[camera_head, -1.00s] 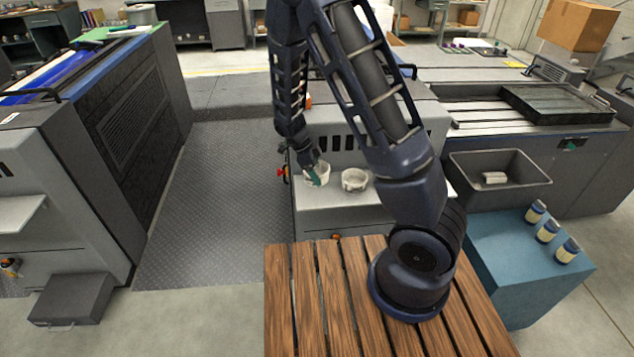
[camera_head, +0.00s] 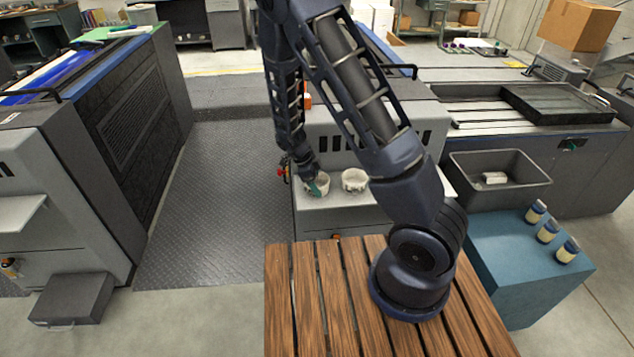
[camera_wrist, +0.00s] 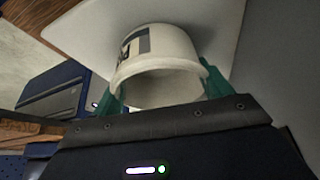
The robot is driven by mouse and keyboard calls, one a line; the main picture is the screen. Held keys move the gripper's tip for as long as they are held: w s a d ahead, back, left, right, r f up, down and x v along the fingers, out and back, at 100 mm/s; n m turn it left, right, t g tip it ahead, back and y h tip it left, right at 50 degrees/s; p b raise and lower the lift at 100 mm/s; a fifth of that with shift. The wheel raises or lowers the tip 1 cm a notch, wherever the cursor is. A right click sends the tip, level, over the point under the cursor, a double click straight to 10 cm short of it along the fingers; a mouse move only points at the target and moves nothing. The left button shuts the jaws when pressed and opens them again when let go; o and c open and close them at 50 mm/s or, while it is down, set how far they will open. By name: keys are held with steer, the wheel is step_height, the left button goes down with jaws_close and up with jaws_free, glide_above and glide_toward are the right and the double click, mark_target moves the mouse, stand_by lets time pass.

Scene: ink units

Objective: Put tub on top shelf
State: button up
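A white tub (camera_head: 325,186) with a dark and pale label is at the left of the light grey ledge (camera_head: 345,211) on the middle machine. In the wrist view the same tub (camera_wrist: 160,55) sits between my teal fingers, its open rim towards the camera. My gripper (camera_head: 316,184) is shut on it, with a finger against each side. It also shows in the wrist view (camera_wrist: 165,92). I cannot tell whether the tub's base touches the ledge. A second white tub (camera_head: 354,180) stands upright just to its right, apart from it. No shelf is clearly identifiable as the top one.
A grey bin (camera_head: 500,180) holding a pale block is right of the machine. Several blue-and-cream jars (camera_head: 547,232) stand on a blue cabinet (camera_head: 510,270). A slatted wooden surface (camera_head: 320,300) lies in front. The metal walkway (camera_head: 210,200) at left is clear.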

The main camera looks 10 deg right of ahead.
steer(key=o, duration=0.4)
steer(key=shift+o, duration=0.2)
steer(key=s+v, duration=0.1)
steer(key=v, duration=1.1)
steer(key=d+r+n+y, duration=0.3)
steer(key=d+r+n, duration=0.3)
steer(key=r, duration=0.5)
steer(key=s+d+r+n+t+y, duration=0.1)
steer(key=s+d+r+n+t, duration=0.4)
steer(key=s+d+r+n, duration=0.9)
steer(key=shift+s+d+r+y, duration=0.4)
steer(key=shift+s+d+r, duration=1)
steer(key=shift+s+r, duration=1.25)
